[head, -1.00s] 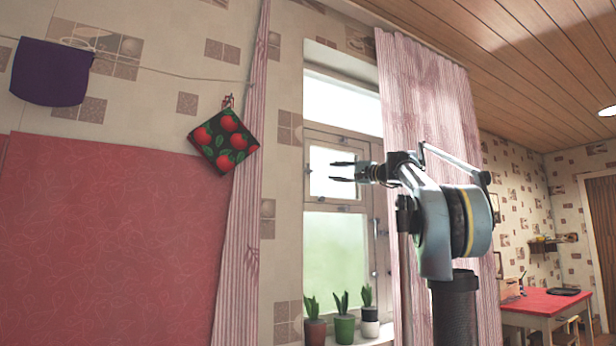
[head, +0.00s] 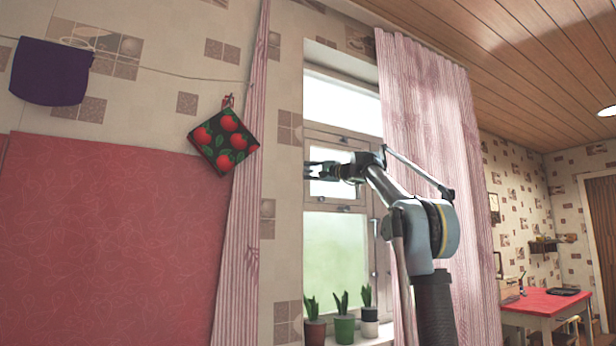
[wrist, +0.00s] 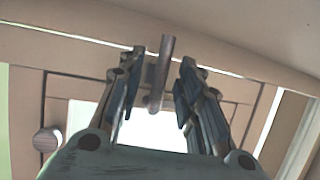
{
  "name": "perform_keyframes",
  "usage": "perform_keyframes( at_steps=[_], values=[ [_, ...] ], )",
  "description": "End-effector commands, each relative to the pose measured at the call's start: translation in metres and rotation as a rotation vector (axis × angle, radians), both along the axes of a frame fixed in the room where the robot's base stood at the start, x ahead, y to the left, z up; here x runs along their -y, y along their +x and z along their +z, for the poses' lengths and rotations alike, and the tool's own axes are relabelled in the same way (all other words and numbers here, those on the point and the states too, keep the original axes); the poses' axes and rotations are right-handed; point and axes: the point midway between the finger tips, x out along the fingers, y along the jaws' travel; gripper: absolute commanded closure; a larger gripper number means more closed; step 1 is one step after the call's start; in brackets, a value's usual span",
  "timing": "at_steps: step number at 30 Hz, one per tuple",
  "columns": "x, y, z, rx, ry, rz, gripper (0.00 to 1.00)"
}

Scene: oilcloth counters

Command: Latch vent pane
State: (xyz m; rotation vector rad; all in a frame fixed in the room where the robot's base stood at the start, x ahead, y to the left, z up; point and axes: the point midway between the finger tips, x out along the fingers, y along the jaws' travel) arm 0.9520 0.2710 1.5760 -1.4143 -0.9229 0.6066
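The vent pane (head: 325,189) is the small framed pane in the upper part of the window, and it looks flush with its frame. It shows bright behind my fingers in the wrist view (wrist: 150,130). A metal latch handle (wrist: 161,75) on the frame hangs between my fingers, closer to the left finger; contact is unclear. My gripper (wrist: 163,58) is open, with a gap between the handle and the right finger. In the head view my gripper (head: 308,171) reaches the left side of the vent pane, and the latch cannot be made out there.
A round knob (wrist: 46,139) is at lower left in the wrist view. A pink curtain (head: 430,130) hangs right of the window, behind my arm. Potted plants (head: 344,328) stand on the sill below. A patterned pot holder (head: 223,141) hangs at left.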

Motion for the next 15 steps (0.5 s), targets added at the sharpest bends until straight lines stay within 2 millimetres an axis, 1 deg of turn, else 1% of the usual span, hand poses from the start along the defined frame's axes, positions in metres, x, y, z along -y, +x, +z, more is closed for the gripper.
perform_keyframes(
  at_steps=[3,10,11,12,15],
  values=[
    [-0.0032,0.0018,0.0005,0.000,0.000,0.000,0.67],
    [-0.0034,0.0020,0.0005,0.000,0.000,0.000,0.67],
    [-0.0034,0.0021,0.0005,0.000,0.000,0.000,0.69],
    [-0.0033,0.0020,0.0005,0.000,0.000,0.000,0.78],
    [-0.0033,0.0020,0.0005,0.000,0.000,0.000,1.00]
  ],
)
